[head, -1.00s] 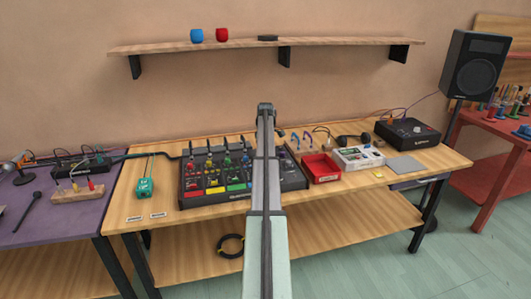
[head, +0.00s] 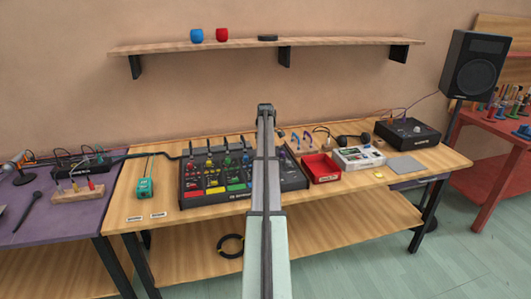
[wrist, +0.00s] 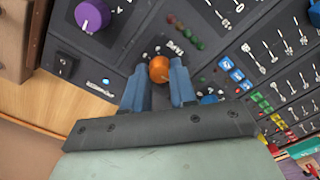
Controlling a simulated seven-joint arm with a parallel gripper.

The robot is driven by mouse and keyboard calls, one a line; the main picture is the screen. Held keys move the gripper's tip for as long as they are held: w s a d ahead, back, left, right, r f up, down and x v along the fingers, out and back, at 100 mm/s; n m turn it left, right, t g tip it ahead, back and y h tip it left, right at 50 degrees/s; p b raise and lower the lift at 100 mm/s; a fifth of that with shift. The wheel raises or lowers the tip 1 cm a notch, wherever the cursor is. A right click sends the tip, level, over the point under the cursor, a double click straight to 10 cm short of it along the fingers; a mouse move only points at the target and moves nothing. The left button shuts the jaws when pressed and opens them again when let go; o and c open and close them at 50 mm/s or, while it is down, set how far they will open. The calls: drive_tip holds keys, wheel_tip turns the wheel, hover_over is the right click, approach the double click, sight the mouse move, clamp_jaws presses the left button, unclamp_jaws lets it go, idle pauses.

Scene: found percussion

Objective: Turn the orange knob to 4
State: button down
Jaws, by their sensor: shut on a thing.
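The orange knob (wrist: 159,69) sits on the dark mixer panel in the wrist view, with small pale marks around it. My gripper (wrist: 160,80) is over the panel with its two blue-grey fingers on either side of the knob, shut on it. The number the knob points to is too small to read. In the head view the mixer (head: 216,195) stands on the wooden table, and my arm hides its right part, the knob and the gripper.
A large purple knob (wrist: 92,15) is at the upper left of the panel, and a blue knob (wrist: 209,99) is close to the right finger. A red tray (head: 320,168) and a white box (head: 359,157) stand right of the mixer.

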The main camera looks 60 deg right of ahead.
drive_tip(key=shift+m, duration=0.4)
drive_tip(key=m, duration=1.2)
drive_tip(key=shift+m, duration=0.4)
drive_tip(key=m, duration=1.4)
drive_tip(key=c, duration=0.9)
unclamp_jaws()
